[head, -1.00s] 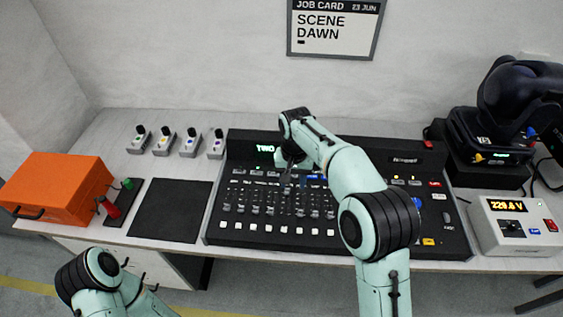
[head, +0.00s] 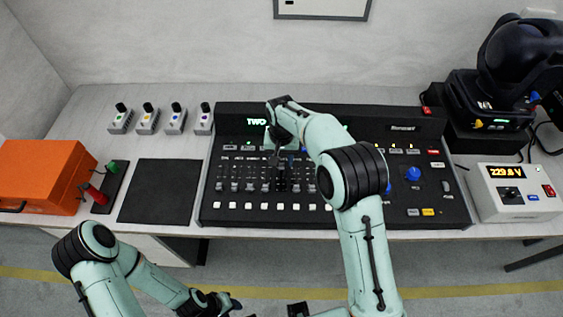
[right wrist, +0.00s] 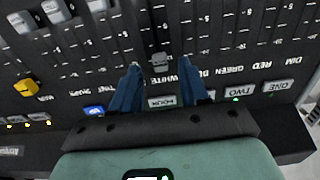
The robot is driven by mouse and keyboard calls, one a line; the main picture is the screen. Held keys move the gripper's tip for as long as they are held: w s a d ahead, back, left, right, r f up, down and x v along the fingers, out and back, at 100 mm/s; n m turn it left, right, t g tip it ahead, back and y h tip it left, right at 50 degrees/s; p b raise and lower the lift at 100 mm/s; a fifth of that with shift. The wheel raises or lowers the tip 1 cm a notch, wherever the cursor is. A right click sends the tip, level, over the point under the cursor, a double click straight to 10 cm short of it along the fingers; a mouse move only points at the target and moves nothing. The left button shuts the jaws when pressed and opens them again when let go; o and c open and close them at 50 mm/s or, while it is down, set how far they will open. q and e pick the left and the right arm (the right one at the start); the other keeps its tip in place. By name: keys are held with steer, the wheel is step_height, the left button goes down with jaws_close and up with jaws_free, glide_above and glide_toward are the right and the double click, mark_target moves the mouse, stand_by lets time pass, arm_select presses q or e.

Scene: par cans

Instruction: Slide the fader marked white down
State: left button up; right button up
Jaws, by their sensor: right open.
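The lighting console (head: 225,207) lies on the table. In the right wrist view, which shows it upside down, the grey cap of the white fader (right wrist: 160,62) sits by the WHITE label, at that end of its slot. My right gripper (right wrist: 160,76) is open, with one blue finger on each side of the cap and gaps between. In the head view the right gripper (head: 282,165) points down over the upper fader rows and hides this fader. My left gripper (head: 218,303) is low at the bottom edge, away from the console; its opening is unclear.
Neighbouring faders stand close on both sides. An orange box (head: 40,172), a dark mat (head: 160,190) and several small switch boxes (head: 148,120) are left of the console. A power unit (head: 515,200) and a black moving-head lamp (head: 485,105) are right.

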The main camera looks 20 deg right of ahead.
mark_target(281, 179)
steer(key=shift+f, duration=1)
jaws_close()
steer(key=s+b, duration=0.2)
steer(key=s+a+b, duration=0.1)
steer(key=shift+s+a+f, duration=0.1)
steer(key=shift+s+f, duration=0.2)
steer(key=shift+s, duration=0.1)
steer(key=s, duration=0.1)
steer(key=s+b, duration=0.1)
steer(key=s+a, duration=0.1)
steer(key=shift+s+r+b, duration=0.25)
steer(key=shift+b, duration=0.05)
steer(key=shift+s, duration=0.35)
arm_select(q)
step_height(281, 179, down, 6)
steer(key=s, duration=0.3)
steer(key=shift+r, duration=0.15)
